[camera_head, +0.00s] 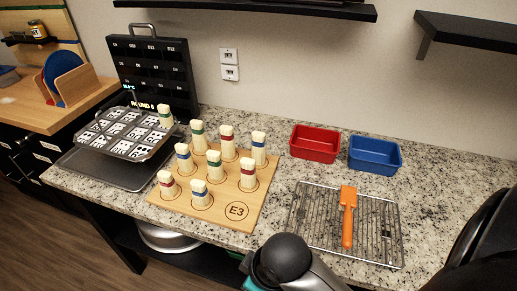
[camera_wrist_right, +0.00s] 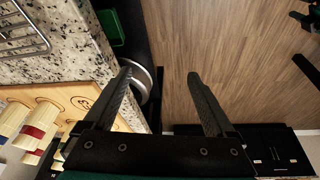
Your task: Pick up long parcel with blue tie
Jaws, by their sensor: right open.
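Several pale parcels with coloured ties stand upright on a wooden board marked E3 (camera_head: 160,196). Three on it have blue ties: one at the back right (camera_head: 258,150), one at the left (camera_head: 184,158) and one at the front (camera_head: 200,194). The back right one looks tall, but I cannot tell lengths surely. The others have red or green ties. In the right wrist view, my right gripper (camera_wrist_right: 160,78) is open and empty, its fingers over the floor beside the counter edge. Parcels show at that view's lower left, one with a red tie (camera_wrist_right: 32,131). My left gripper is not in view.
A metal rack (camera_head: 380,240) with an orange-handled tool (camera_head: 348,215) lies right of the board. Red (camera_head: 315,144) and blue (camera_head: 375,155) bins stand behind it. A tilted card tray (camera_head: 125,132) and black display panel (camera_head: 150,65) are at left.

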